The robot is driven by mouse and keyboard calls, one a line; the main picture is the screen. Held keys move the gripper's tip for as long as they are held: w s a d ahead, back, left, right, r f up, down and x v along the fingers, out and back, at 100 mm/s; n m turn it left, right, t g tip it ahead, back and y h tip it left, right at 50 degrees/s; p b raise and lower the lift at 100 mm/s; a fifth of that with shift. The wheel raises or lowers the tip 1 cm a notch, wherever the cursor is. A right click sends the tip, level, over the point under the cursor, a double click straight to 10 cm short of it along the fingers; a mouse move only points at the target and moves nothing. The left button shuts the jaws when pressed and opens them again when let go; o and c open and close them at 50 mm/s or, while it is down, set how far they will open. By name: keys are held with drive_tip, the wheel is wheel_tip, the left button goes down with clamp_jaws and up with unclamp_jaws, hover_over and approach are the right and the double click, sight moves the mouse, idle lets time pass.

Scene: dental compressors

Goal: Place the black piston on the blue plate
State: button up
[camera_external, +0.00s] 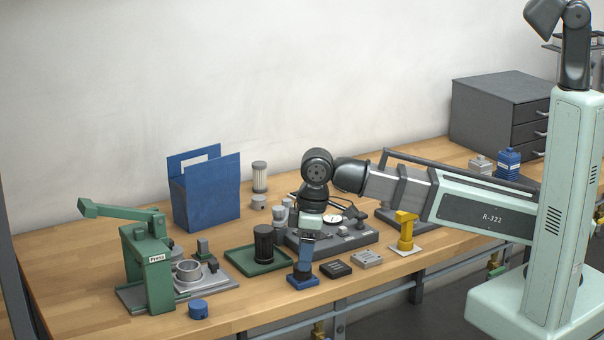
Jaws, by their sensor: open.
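A black ribbed cylinder, which looks like the black piston (263,243), stands upright on a green tray (239,262) near the front middle of the bench. To its right is a small fixture with a blue square base (303,282), perhaps the blue plate. A dark part and a blue upright part rise from this base. My gripper (308,238) points down just above this fixture, to the right of the black cylinder and apart from it. It is open. Its fingertips are small and hard to separate from the blue part, so contact there cannot be told.
A green press (148,262) and blue cap (198,309) are at left. A blue holder (205,190) stands behind. A grey gauge base (350,238) lies beside my gripper. Small blocks (366,259) and a yellow fixture (406,231) are right. The bench's left back is clear.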

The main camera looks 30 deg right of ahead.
wheel_tip(320, 180, up, 9)
drive_tip(key=shift+s+d, duration=0.3)
drive_tip(key=shift+d, duration=0.15)
idle(0.3)
